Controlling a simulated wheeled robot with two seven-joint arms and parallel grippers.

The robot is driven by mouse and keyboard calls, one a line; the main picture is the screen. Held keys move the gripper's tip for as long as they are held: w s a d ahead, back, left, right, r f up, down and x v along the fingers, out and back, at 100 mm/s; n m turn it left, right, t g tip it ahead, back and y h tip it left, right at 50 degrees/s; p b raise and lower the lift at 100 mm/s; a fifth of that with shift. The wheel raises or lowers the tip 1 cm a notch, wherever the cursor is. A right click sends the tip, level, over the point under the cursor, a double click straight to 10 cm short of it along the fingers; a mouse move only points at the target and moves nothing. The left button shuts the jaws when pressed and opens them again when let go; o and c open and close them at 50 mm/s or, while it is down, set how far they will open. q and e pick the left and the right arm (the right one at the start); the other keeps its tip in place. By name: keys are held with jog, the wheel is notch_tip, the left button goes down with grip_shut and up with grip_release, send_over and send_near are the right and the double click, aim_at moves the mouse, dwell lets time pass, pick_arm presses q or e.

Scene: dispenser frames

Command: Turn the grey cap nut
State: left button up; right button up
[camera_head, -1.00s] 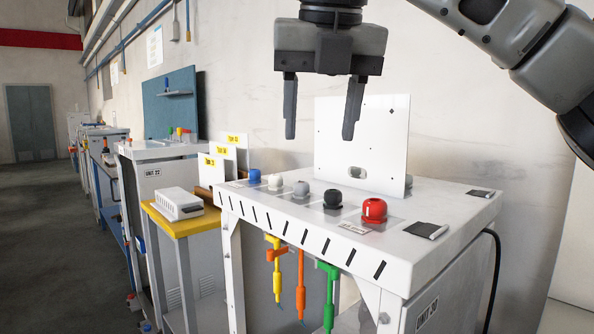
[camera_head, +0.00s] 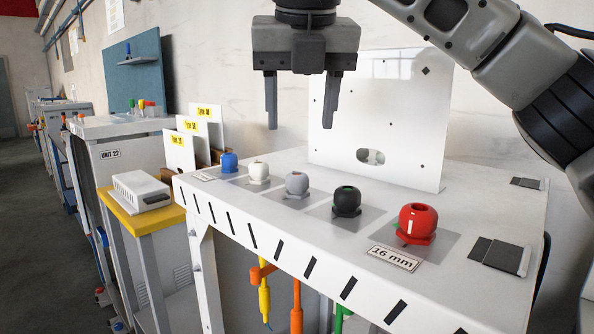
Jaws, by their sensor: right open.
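The grey cap nut (camera_head: 297,184) stands on a grey pad on the white bench top, third in a diagonal row. A blue nut (camera_head: 229,162) and a white nut (camera_head: 259,173) are to its left. A black nut (camera_head: 347,201) and a larger red nut (camera_head: 417,223) are to its right. My right gripper (camera_head: 301,115) hangs above the row with its fingers pointing down. It is open and empty, with a clear gap between its fingertips and the nuts. My left gripper is not in view.
A white upright panel (camera_head: 385,110) with an oval hole stands behind the row. A "16 mm" label (camera_head: 394,257) lies before the red nut. Dark patches (camera_head: 499,255) lie at the bench's right. A yellow-topped stand (camera_head: 143,207) is at left. Coloured tools hang below the front edge.

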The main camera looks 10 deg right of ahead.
aim_at(298, 174)
jog(key=x, duration=0.9)
jog(key=shift+w+f, duration=0.2)
jog(key=shift+f, duration=0.15)
jog(key=shift+c, duration=0.3)
jog(key=c, duration=0.9)
